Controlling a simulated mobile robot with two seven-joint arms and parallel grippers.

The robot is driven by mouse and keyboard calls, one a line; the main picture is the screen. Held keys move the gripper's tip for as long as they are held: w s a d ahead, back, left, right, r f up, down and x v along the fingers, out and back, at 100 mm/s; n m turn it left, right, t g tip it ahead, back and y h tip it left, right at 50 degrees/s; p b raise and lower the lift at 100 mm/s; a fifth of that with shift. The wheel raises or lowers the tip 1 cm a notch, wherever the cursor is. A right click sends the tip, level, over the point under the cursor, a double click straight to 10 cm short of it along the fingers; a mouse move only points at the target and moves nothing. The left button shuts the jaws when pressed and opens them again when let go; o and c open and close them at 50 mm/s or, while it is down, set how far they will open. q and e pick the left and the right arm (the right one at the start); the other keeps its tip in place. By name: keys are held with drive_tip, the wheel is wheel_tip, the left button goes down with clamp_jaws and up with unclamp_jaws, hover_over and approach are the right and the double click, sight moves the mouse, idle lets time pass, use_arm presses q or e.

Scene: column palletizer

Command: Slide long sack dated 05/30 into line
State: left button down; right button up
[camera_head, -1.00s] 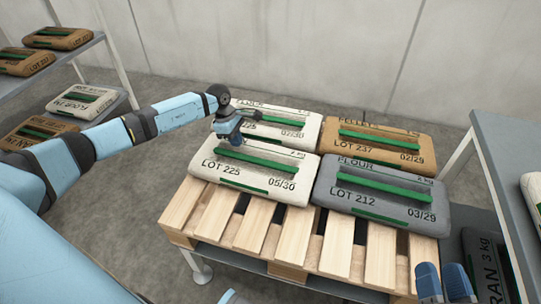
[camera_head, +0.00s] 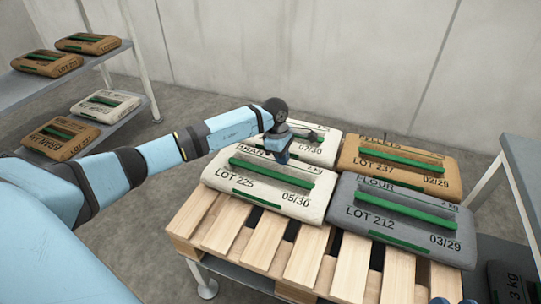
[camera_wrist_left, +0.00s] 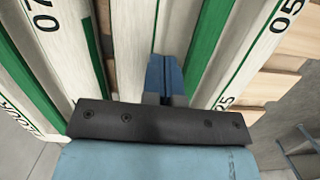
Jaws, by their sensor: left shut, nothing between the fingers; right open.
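The long white sack dated 05/30 (camera_head: 310,208), LOT 225, with a green strap handle, lies at the near left of the sacks on the wooden pallet (camera_head: 243,244). My left gripper (camera_head: 277,155) points down by its far long edge, between it and the white sack dated 07/30 (camera_head: 325,147) behind. In the left wrist view, its blue fingers (camera_wrist_left: 166,75) are together and empty, between the 07 sack on the left and the 05 sack (camera_wrist_left: 262,40) on the right. Contact cannot be told. My right gripper (camera_head: 453,301) is open at the bottom edge, mostly out of frame.
A grey flour sack (camera_head: 395,241) dated 03/29 lies right of the 05/30 sack, and a brown sack (camera_head: 378,152) dated 02/29 behind it. A shelf rack (camera_head: 130,116) with several sacks stands left, another (camera_head: 521,165) right. The pallet's near slats are bare.

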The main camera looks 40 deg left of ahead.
use_arm(q)
drive_tip(key=shift+a+f, duration=0.15)
drive_tip(key=shift+f, duration=0.4)
drive_tip(key=shift+s+f, duration=0.1)
drive_tip(key=shift+s, duration=0.05)
use_arm(e)
drive_tip(key=shift+s+f, duration=0.1)
drive_tip(key=shift+f, duration=0.45)
